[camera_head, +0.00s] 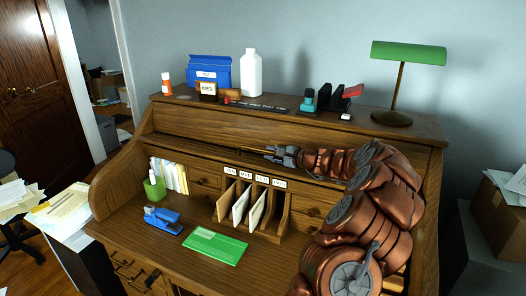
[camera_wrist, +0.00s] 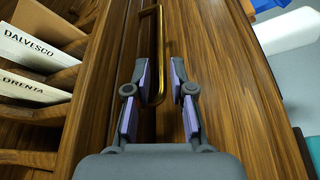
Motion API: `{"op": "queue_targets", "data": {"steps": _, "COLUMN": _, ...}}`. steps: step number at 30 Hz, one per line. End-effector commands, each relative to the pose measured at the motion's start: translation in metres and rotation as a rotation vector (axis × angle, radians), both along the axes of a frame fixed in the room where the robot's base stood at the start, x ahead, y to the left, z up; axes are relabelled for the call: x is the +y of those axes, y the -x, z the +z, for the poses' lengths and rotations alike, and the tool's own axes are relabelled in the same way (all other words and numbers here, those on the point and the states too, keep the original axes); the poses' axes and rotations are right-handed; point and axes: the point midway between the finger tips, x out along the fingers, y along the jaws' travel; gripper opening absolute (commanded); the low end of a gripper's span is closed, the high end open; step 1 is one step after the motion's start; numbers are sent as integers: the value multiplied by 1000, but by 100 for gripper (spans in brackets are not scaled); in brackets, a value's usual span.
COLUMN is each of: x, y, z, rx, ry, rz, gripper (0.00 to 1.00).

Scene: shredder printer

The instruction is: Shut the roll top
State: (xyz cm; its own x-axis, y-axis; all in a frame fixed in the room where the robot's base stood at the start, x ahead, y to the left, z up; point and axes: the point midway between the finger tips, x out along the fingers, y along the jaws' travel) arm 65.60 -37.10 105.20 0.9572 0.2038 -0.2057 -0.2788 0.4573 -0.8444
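The wooden roll-top desk (camera_head: 128,202) has its roll top (camera_head: 200,142) rolled up, so the desktop and pigeonholes are exposed. The roll top's brass bar handle (camera_wrist: 159,30) runs along its wooden edge in the wrist view. My gripper (camera_wrist: 164,72) is open, with one finger on each side of the near end of the handle. The handle's end lies between the fingers, close to the left one, and a gap shows on the right. In the head view, my gripper (camera_head: 272,153) is at the middle of the roll top's front edge.
On top stand a green lamp (camera_head: 408,53), a white bottle (camera_head: 251,73) and a blue box (camera_head: 210,70).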

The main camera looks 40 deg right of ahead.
Motion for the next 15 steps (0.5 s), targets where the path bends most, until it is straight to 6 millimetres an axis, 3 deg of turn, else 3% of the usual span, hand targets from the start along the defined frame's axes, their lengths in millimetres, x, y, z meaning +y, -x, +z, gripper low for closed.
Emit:
{"op": "queue_targets", "data": {"steps": 6, "x": 6, "y": -24, "z": -3, "rx": 0, "ry": 2, "rz": 2, "gripper": 23}}
{"op": "queue_targets", "data": {"steps": 15, "x": 9, "y": -35, "z": -7, "rx": 0, "ry": 0, "rz": 2, "gripper": 23}}
